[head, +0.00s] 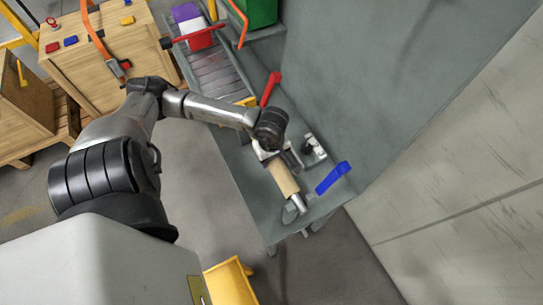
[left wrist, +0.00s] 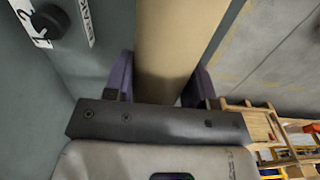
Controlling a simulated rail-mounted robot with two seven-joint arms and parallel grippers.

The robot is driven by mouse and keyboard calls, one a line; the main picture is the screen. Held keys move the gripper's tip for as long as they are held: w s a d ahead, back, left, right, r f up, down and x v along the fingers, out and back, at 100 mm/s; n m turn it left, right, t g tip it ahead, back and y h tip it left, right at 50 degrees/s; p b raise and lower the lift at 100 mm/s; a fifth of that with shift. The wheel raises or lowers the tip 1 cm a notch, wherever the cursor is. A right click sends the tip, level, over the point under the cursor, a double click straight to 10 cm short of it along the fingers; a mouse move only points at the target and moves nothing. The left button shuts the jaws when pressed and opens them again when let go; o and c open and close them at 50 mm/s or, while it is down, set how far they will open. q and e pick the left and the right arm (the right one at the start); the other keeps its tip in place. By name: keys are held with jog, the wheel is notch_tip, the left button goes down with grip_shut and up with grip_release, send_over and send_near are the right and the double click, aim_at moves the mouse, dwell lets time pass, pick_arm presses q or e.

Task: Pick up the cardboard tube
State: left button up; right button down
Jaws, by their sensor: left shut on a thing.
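The cardboard tube (head: 284,180) is a tan cylinder over the grey bench in the head view. In the left wrist view the tube (left wrist: 180,40) runs up the middle of the picture, between the two purple fingers. My left gripper (head: 275,161) is shut on the tube near its upper end, and it also shows in the left wrist view (left wrist: 163,85). A metal cylinder (head: 298,204) shows at the tube's lower end. Whether the tube touches the bench is hard to tell. My right gripper is not in view.
A blue handle (head: 333,177) and a small metal fitting (head: 314,148) are right of the tube. A red handle (head: 270,88) stands behind my wrist. A grey wall borders the bench. Wooden crates (head: 95,50) stand at the upper left; a yellow bin (head: 230,281) is below.

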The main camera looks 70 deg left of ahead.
pick_arm(q)
jog(key=c, duration=0.5)
